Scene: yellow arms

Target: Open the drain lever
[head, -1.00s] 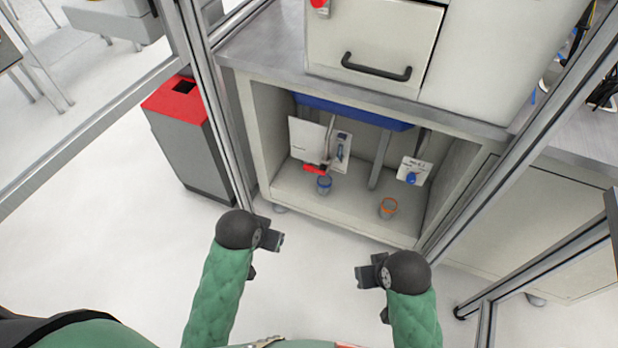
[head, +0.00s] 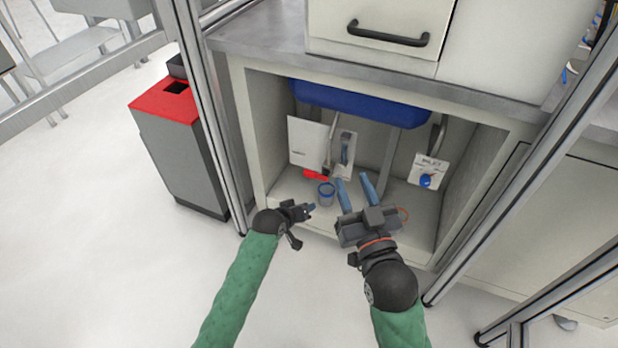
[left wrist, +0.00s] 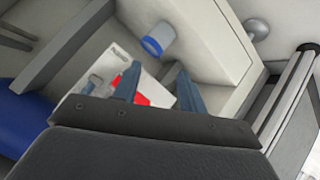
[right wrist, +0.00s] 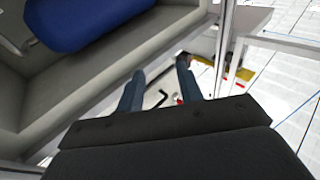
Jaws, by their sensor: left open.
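A lever with a dark blue-grey handle (head: 345,150) stands upright on a white plate (head: 344,168) inside the open cabinet. Whether it is the drain lever I cannot read. To its right is a white "INLET" plate (head: 430,168) with a blue knob (head: 426,181). My left gripper (head: 310,209) is open and empty, in front of and below the cabinet opening, apart from the lever. Its open fingers (left wrist: 158,85) show in the left wrist view. My right gripper (head: 357,187) is open and empty at the cabinet opening, its fingers pointing inward below the lever plate.
A white panel (head: 307,141) with a red part (head: 316,175) is left of the lever. A blue basin (head: 345,101) hangs above. Metal posts flank the opening.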

